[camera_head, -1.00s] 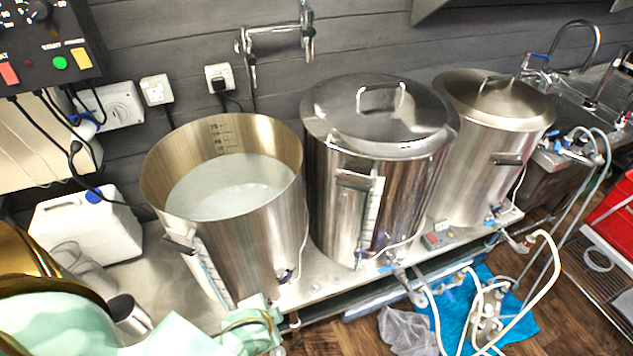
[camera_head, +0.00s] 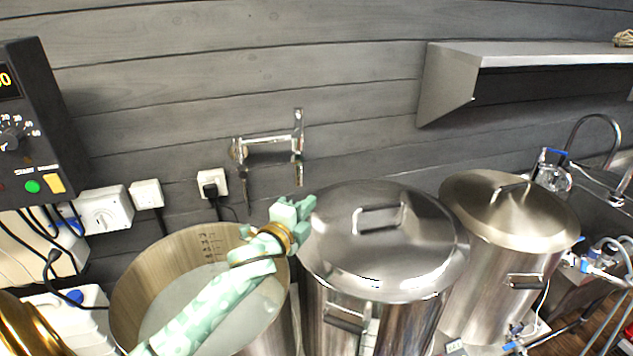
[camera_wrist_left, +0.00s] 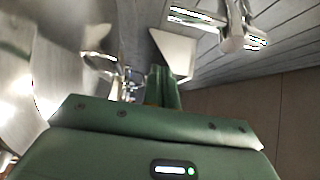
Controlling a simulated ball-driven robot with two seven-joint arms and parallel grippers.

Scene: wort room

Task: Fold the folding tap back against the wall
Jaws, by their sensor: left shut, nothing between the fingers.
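The chrome folding tap (camera_head: 268,146) is on the grey wall above and between the open pot and the nearer lidded pot. Its mount is at the left, its jointed arm reaches right, and its spout hangs down at the right end. My left gripper (camera_head: 293,210) is shut and empty, below the spout and apart from it in the picture, near the open pot's far rim. In the left wrist view, the shut green fingers (camera_wrist_left: 163,88) point forward and chrome tap parts (camera_wrist_left: 235,38) show at the upper right. My right gripper is not in view.
An open pot (camera_head: 135,283) of pale liquid stands under my left arm. A lidded pot (camera_head: 335,235) is close right of the gripper, another (camera_head: 510,215) beyond. A socket with a plug (camera_head: 212,184) is left below the tap. A shelf (camera_head: 450,85) juts out at right.

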